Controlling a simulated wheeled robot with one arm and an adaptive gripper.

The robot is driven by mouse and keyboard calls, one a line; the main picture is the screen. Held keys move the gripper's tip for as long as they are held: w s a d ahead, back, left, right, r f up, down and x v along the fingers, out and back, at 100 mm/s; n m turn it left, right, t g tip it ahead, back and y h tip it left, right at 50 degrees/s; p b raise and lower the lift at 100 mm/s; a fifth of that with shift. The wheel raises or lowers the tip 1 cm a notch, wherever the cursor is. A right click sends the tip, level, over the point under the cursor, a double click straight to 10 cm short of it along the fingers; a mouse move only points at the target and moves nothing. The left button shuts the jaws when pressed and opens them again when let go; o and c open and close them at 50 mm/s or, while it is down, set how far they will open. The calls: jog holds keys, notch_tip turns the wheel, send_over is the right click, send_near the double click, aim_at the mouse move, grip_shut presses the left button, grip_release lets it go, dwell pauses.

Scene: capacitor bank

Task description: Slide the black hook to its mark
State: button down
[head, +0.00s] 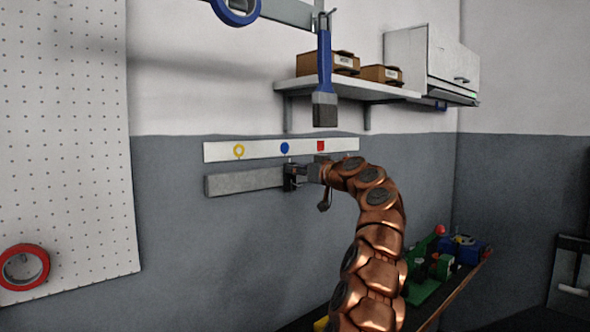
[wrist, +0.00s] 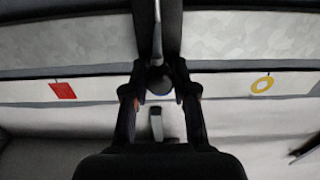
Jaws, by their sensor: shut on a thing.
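The black hook (head: 289,178) sits on the grey rail (head: 243,181), near its visible right end. It is just below the blue round mark (head: 284,148), in line with it or slightly right. My gripper (head: 299,173) reaches in from the right and is shut on the hook, which it partly hides. In the wrist view my dark fingers (wrist: 158,35) close on either side of a thin stem with a dark round end (wrist: 158,80). The white strip above the rail also bears a yellow ring (head: 239,151) and a red square (head: 320,146). The wrist view shows the red square (wrist: 62,90) and yellow ring (wrist: 262,84).
A blue-handled brush (head: 324,75) hangs above the strip. A shelf (head: 345,86) with brown boxes is at upper right. A pegboard (head: 65,140) with a red tape roll (head: 23,267) is at left. The rail left of the hook looks clear.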

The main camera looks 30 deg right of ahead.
jog(key=shift+d, duration=0.1)
jog(key=c, duration=0.9)
grip_release()
jog(key=shift+s, duration=0.15)
jog(key=shift+v, duration=5.85)
